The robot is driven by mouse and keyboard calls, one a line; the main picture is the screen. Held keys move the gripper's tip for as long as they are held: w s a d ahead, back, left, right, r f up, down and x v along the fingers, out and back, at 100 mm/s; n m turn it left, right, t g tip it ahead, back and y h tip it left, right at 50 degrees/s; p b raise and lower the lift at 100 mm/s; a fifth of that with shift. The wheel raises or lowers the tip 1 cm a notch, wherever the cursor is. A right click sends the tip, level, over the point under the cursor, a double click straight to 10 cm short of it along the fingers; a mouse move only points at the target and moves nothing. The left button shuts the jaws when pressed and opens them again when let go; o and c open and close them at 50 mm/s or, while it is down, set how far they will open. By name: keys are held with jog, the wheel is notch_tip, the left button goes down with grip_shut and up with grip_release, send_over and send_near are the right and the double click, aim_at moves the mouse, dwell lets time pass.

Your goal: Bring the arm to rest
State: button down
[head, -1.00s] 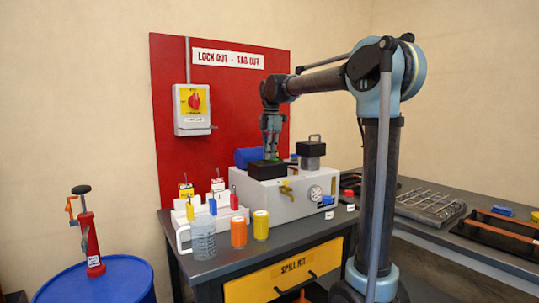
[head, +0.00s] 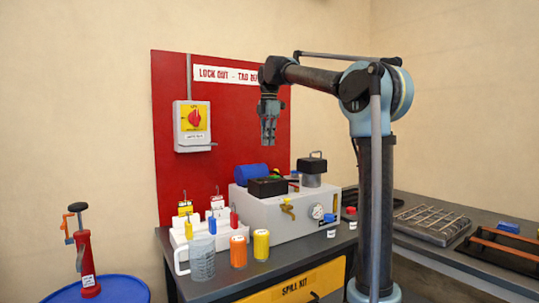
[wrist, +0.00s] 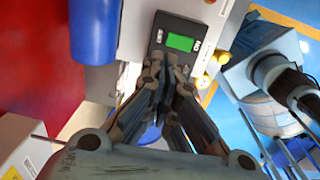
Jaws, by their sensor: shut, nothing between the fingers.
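My arm stands at the right in the head view, with its upper links reaching left over the bench. My gripper (head: 268,142) hangs pointing down in front of the red lock-out board (head: 228,82). It is shut and empty, apart from everything, well above the grey bender unit (head: 268,217). In the wrist view my gripper's fingers (wrist: 172,66) are together near a black box with a green display (wrist: 182,42). Nothing is held between them.
On the bench stand a clear jug (head: 201,258), an orange container (head: 238,251) and a yellow container (head: 261,244). A blue cylinder (head: 251,170) and a lidded jar (head: 313,170) sit on the unit. A red pump (head: 86,260) stands on a blue drum (head: 103,289). Air around my gripper is clear.

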jog(key=s+d+f+m+t, duration=0.1)
jog(key=s+d+f+m, duration=1.1)
jog(key=s+d+f, duration=0.4)
jog(key=s+d+f+m, duration=0.3)
jog(key=s+f, duration=0.3)
jog(key=f, duration=0.2)
jog(key=s+d+f+m, duration=0.3)
jog(key=s+f+m, duration=0.2)
jog(key=f, duration=0.4)
jog(key=s+d+f+m+t, duration=0.1)
jog(key=s+d+f+m, duration=0.2)
jog(key=s+f+m, duration=0.2)
notch_tip(320, 180, down, 4)
jog(key=shift+s+d+f, duration=0.2)
jog(key=shift+s+d, duration=0.2)
jog(key=shift+s, duration=0.7)
jog(key=shift+w+f, duration=0.2)
jog(key=shift+w, duration=0.25)
